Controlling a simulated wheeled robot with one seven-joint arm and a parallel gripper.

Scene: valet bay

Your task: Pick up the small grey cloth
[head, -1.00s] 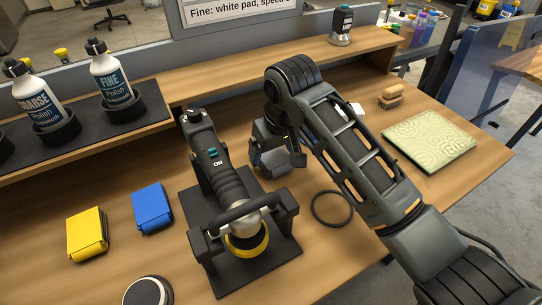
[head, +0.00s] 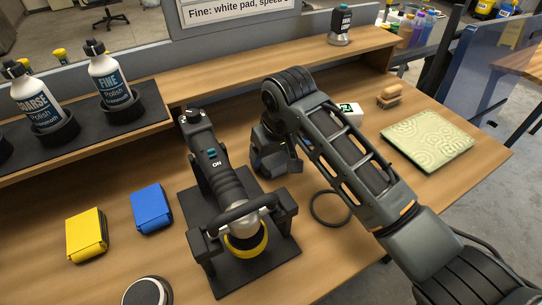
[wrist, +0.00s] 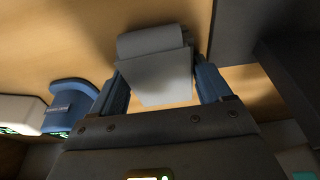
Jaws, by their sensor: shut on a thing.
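The small grey cloth (wrist: 158,68) shows in the wrist view as a folded pale grey piece, with a rolled edge at its far end. My gripper (wrist: 163,84) is shut on it, with one blue-grey finger at each side. In the head view my gripper (head: 275,160) is low over the bench, just right of the polisher's handle. My own gripper and arm largely hide the cloth there. I cannot tell whether the cloth touches the bench.
A polisher (head: 215,165) on its black stand (head: 262,268) is close on the left. A black ring (head: 330,208), a white box with a green display (head: 350,112), a brush (head: 389,96) and a green patterned cloth (head: 428,140) lie to the right. A blue object (wrist: 70,103) is beside my gripper.

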